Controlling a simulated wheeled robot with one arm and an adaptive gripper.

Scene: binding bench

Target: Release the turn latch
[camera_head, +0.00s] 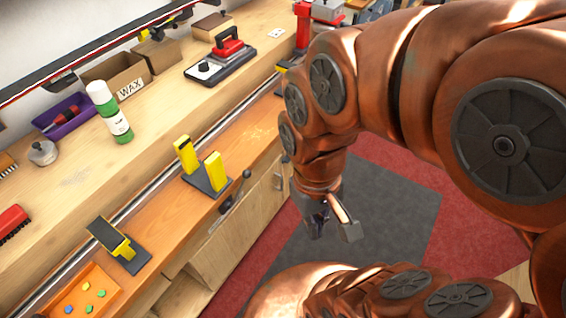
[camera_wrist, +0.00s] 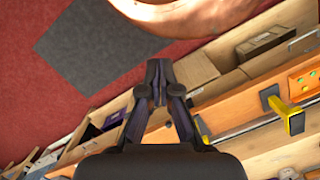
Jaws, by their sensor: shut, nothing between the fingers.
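A small grey metal fitting (camera_head: 279,174) on the wooden cabinet front under the bench may be the turn latch; it is too small to tell its position. A dark lever with a round knob (camera_head: 246,174) sticks out from the bench's front edge, left of that fitting. My gripper (camera_head: 333,228) hangs over the floor in front of the bench, right of both and apart from them. In the wrist view my gripper (camera_wrist: 160,82) is shut and empty, its dark fingertips together. I cannot make out the latch in the wrist view.
Yellow-jawed clamps (camera_head: 204,170) and another yellow-and-black tool (camera_head: 118,246) stand on the bench's front ledge. A spray can (camera_head: 110,113), a box marked WAX (camera_head: 116,82) and an orange tray (camera_head: 84,296) lie around. The grey floor mat (camera_head: 345,190) is clear.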

